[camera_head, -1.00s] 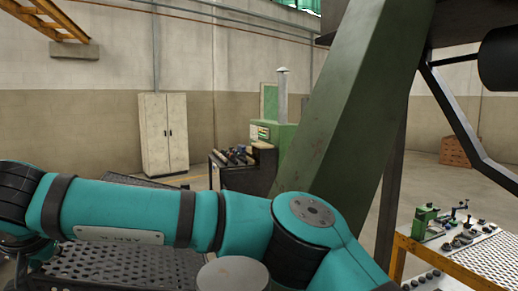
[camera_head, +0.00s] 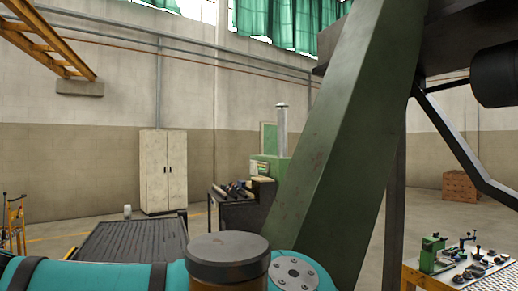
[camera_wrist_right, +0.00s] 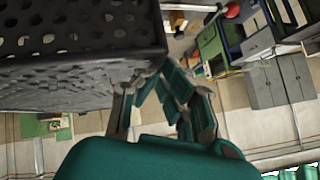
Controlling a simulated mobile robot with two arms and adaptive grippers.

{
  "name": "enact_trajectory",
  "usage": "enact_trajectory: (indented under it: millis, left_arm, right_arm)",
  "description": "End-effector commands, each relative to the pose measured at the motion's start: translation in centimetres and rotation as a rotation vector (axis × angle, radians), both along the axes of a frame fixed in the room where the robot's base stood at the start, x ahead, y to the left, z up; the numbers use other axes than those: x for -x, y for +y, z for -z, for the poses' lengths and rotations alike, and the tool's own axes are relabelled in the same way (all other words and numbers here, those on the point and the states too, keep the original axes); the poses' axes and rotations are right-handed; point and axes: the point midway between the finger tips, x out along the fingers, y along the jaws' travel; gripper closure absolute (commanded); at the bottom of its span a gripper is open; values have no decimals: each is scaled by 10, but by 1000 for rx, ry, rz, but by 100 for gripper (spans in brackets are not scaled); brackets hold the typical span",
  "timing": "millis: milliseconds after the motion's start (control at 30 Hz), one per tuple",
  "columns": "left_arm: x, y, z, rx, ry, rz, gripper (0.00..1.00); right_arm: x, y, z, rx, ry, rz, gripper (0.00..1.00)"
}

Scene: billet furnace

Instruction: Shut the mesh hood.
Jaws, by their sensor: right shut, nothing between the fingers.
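The mesh hood appears in the right wrist view as a dark perforated metal box (camera_wrist_right: 75,45) filling the upper left. My left gripper is not in view.
A thick green slanted post (camera_head: 340,130) blocks the middle of the head view. A perforated-top table (camera_head: 475,278) with small fixtures stands at lower right. A white cabinet (camera_head: 163,170) and a green machine (camera_head: 270,165) stand behind.

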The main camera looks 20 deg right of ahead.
Motion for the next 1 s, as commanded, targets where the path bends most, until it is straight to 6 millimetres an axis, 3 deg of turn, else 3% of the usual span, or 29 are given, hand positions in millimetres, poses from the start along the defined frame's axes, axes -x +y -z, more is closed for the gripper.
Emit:
enact_trajectory:
  millis: [267, 700, 1000]
  left_arm:
    - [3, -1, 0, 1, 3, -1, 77]
    - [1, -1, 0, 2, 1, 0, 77]
    - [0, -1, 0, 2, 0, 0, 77]
  right_arm:
    - [2, 0, -2, 0, -1, -1, 100]
    - [46, -17, -44, -1, -1, -1, 100]
    - [53, -19, -49, 1, 0, 0, 100]
